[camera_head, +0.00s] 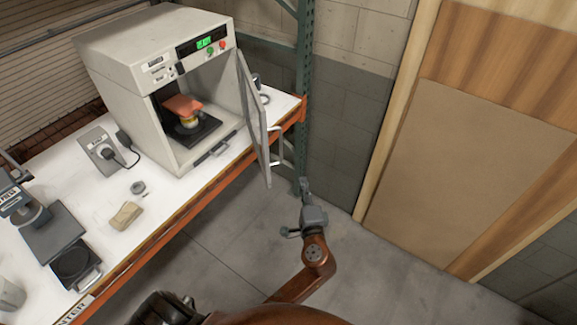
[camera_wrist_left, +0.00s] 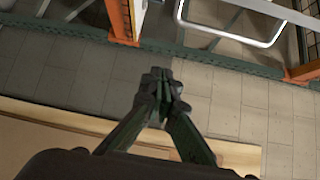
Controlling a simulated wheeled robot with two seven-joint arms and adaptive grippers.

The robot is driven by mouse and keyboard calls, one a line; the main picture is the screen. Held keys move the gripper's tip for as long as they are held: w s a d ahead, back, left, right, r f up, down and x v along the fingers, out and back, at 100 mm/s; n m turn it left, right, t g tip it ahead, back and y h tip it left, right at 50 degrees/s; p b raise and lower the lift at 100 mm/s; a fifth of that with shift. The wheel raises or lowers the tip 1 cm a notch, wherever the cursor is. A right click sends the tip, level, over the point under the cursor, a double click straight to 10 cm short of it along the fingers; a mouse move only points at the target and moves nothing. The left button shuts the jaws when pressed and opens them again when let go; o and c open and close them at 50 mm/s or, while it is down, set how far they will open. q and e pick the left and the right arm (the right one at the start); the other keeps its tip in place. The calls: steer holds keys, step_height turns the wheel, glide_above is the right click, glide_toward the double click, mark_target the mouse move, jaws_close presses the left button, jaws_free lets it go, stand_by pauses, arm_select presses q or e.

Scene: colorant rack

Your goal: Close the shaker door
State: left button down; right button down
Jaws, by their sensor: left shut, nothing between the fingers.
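The shaker (camera_head: 150,75) is a pale grey cabinet on the white bench. Its door (camera_head: 256,125) is hinged at the right side of the opening and stands wide open, projecting past the bench front. A handle (camera_head: 277,150) shows on the door's right face. Inside the shaker are a can with a yellow label (camera_head: 189,121) and an orange block (camera_head: 182,104) over it. My left gripper (camera_head: 304,184) is shut and empty, right of and below the door's lower end, apart from it. It also shows shut in the left wrist view (camera_wrist_left: 160,80), with a pale rounded bar (camera_wrist_left: 240,38) beyond it. My right gripper is not seen.
The bench (camera_head: 150,200) has an orange front edge and holds a grey device (camera_head: 100,150), a tan block (camera_head: 126,215) and a scale (camera_head: 50,235). A green rack post (camera_head: 303,80) stands behind the door. Open floor (camera_head: 230,240) lies in front; wood panels lean at right.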

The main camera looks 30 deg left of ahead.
arm_select(q)
steer(key=w+a+r+p, duration=0.1)
steer(key=w+a, duration=0.3)
steer(key=a, duration=0.4)
steer(key=shift+a+r+y+p, duration=0.2)
steer(key=shift+y+p, duration=0.1)
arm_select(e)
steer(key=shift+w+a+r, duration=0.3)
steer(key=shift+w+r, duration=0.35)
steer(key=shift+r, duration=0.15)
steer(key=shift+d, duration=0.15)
